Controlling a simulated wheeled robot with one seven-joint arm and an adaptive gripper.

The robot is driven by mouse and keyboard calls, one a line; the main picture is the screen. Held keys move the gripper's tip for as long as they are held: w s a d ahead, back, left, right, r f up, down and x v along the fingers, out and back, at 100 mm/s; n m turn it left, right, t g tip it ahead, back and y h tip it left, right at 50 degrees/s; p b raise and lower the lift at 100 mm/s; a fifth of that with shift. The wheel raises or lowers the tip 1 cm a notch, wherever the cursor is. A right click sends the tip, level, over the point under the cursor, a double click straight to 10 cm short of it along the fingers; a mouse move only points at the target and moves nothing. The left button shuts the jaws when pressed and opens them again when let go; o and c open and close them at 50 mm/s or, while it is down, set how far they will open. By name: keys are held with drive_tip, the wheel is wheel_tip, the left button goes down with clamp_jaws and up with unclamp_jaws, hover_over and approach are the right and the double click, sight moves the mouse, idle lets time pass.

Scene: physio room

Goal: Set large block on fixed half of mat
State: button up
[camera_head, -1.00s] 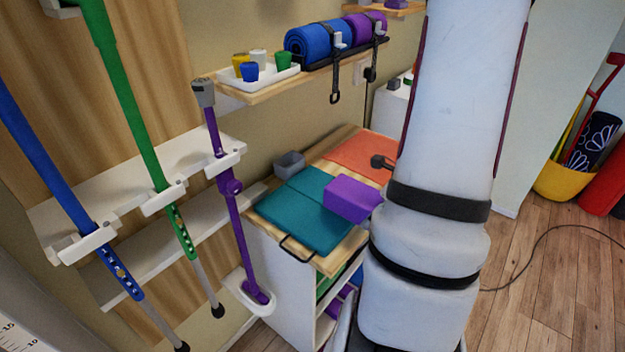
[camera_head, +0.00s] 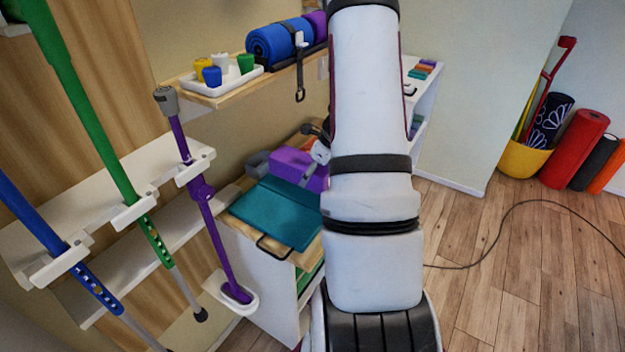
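The large purple block (camera_head: 290,161) is at the far right of the teal folding mat (camera_head: 272,219), on the low cabinet. It seems to overlap the mat's far edge; whether it rests there or is held just above cannot be told. A crease divides the mat into a near part and a darker far strip (camera_head: 288,191). A black handle loop is at the mat's near edge. A small grey-white part, likely my gripper (camera_head: 320,151), shows by the block's right side. My arm hides most of it, so its fingers are not clear.
A grey bin (camera_head: 258,163) stands left of the block. A shelf (camera_head: 218,99) above holds a tray of coloured cups (camera_head: 214,80) and a rolled blue mat (camera_head: 279,41). Purple, green and blue poles stand in racks at left. The floor at right is open, with a cable.

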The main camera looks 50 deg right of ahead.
drive_tip(key=shift+w+d, duration=0.1)
drive_tip(key=shift+w, duration=0.35)
drive_tip(key=shift+f, duration=1.75)
drive_tip(key=shift+f, duration=0.1)
drive_tip(key=o, duration=1.3)
drive_tip(key=shift+s, duration=0.1)
drive_tip(key=shift+c, duration=0.2)
